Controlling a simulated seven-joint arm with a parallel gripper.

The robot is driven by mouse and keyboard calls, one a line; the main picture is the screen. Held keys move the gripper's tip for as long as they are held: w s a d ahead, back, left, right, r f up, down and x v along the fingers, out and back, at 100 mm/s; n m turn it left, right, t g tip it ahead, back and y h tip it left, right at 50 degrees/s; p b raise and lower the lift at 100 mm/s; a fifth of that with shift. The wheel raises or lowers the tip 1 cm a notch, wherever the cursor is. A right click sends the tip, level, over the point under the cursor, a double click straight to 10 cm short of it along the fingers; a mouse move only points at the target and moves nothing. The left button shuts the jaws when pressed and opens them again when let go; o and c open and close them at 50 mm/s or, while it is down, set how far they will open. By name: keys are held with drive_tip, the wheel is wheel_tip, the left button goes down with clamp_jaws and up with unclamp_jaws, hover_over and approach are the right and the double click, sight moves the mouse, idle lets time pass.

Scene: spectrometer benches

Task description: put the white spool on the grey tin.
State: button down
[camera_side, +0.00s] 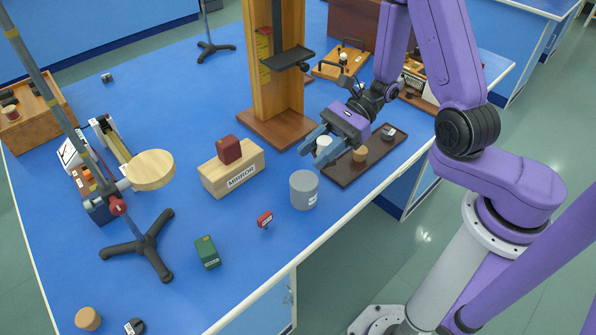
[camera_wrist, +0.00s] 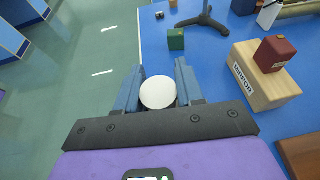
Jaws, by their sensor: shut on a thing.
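The white spool (camera_side: 323,144) is between the blue fingers of my gripper (camera_side: 317,150) in the side view. In the wrist view, its round white top (camera_wrist: 158,92) shows between the two fingers (camera_wrist: 160,86). My gripper is shut on it and holds it near the far-left end of the dark tray. The grey tin (camera_side: 304,190) stands upright on the blue bench, close to the bench's front edge. It is below and slightly left of my gripper in the side view, and its top looks clear. I cannot make out the tin in the wrist view.
A dark tray (camera_side: 345,178) holds a tan cylinder (camera_side: 360,154) and a small pale item (camera_side: 388,133). A wooden block marked MIRROR (camera_side: 232,178) carries a red block (camera_side: 228,149) left of the tin. A small red item (camera_side: 264,219) and green block (camera_side: 207,251) lie nearer.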

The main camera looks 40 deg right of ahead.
hover_over(298, 184)
drive_tip(key=shift+s+d+f, duration=0.1)
drive_tip(key=shift+s+f, duration=0.05)
drive_tip(key=shift+f, duration=4.05)
drive_tip(key=c, duration=0.7)
unclamp_jaws()
drive_tip(key=shift+f, duration=0.1)
